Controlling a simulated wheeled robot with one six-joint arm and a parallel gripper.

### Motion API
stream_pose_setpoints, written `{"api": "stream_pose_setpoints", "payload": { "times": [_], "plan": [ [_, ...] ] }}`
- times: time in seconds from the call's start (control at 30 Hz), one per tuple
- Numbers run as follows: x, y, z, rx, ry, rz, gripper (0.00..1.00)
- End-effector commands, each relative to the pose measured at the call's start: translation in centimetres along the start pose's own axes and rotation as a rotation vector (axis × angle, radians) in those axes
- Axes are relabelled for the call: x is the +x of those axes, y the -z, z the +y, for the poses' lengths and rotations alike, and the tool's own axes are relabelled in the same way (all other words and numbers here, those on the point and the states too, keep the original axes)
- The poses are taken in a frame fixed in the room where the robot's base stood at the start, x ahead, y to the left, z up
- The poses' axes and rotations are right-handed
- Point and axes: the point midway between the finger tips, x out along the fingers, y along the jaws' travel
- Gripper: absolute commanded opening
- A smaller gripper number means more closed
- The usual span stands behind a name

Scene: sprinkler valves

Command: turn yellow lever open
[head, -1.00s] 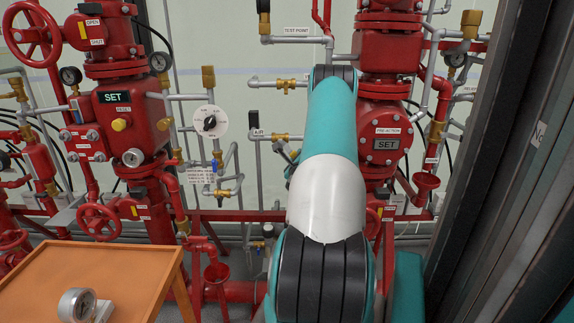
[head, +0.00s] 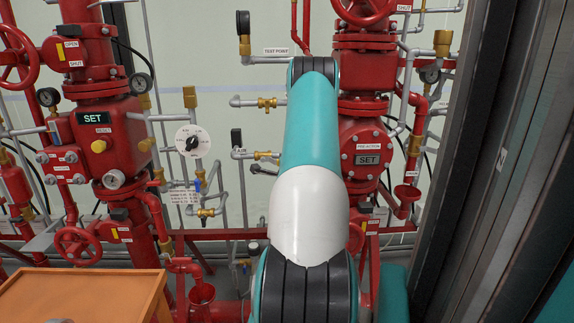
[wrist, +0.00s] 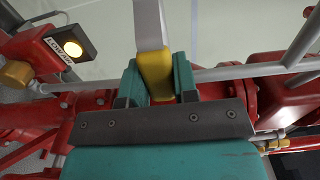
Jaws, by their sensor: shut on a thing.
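The yellow lever (wrist: 155,75) shows in the wrist view, with a pale grey bar continuing from it toward the top. My gripper (wrist: 158,86) has its two teal fingers on either side of the yellow part and is shut on it. The lever's pivot and valve body cannot be made out. In the head view my own arm covers the middle, and neither my gripper nor the yellow lever can be seen.
A grey pipe (wrist: 225,70) and a red pipe (wrist: 90,103) run behind the fingers. A lit lamp box (wrist: 70,45) is at upper left. In the head view, an orange table (head: 85,297) stands at lower left and a dark frame (head: 495,160) at right.

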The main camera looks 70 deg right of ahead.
Motion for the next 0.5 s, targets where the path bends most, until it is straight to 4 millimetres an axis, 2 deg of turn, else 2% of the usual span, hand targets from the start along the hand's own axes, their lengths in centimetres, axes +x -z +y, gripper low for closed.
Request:
{"api": "stream_pose_setpoints", "payload": {
  "times": [0.47, 0.5],
  "plan": [
    [0.13, -0.17, -0.40, -0.018, 0.007, -0.003, 0.00],
    [0.14, -0.17, -0.41, -0.018, 0.007, -0.003, 0.32]
  ]
}}
